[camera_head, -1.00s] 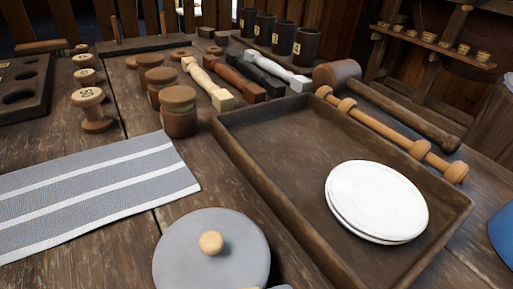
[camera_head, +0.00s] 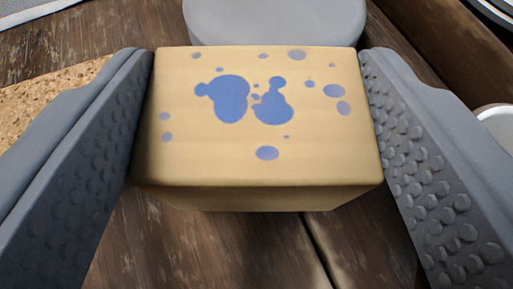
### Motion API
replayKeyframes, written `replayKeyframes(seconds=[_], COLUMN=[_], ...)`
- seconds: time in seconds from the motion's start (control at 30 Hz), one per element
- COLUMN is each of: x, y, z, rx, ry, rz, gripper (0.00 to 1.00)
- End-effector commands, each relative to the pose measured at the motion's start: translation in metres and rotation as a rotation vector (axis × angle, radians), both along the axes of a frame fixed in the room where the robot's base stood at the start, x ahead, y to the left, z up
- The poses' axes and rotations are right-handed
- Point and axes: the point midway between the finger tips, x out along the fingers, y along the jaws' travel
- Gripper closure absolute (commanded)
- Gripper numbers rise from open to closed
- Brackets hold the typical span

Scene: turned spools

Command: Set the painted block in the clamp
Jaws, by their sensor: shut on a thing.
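The painted block (camera_head: 210,150) is a pale yellow wooden block with blue paint spots on its top face. It fills the middle of the view, close to the camera. My gripper (camera_head: 258,110) is shut on it, with one grey studded finger along its left side and one along its right side. Its underside is hidden, so I cannot tell whether it touches the table. The clamp is not recognisable in view.
The dark plank table (camera_head: 150,245) lies beneath. A grey round lid (camera_head: 275,22) is just beyond the block. A cork surface (camera_head: 50,100) is at left, partly behind the left finger. A tray edge (camera_head: 430,50) and a white rounded thing (camera_head: 495,125) are at right.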

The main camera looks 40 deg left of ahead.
Motion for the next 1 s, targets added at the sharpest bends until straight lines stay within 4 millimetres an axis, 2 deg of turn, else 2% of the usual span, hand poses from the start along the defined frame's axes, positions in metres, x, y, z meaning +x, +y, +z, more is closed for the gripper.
replayKeyframes(seconds=[0.03,0.1,0.4,0.43,0.47,0.8,1.0], x=[0.000,0.000,0.000,0.000,0.000,0.000,-0.013], y=[0.000,0.000,0.000,0.000,0.000,0.000,-0.008], z=[-0.010,-0.014,-0.014,-0.015,-0.014,-0.012,-0.005], rx=[-0.001,0.000,0.001,0.001,0.001,0.000,-0.002], ry=[0.001,0.000,0.000,0.001,0.000,0.000,0.000], rz=[0.000,0.000,0.000,0.000,0.000,0.000,-0.001], gripper=[0.65,0.65,0.65,0.38,0.31,0.31,0.31])
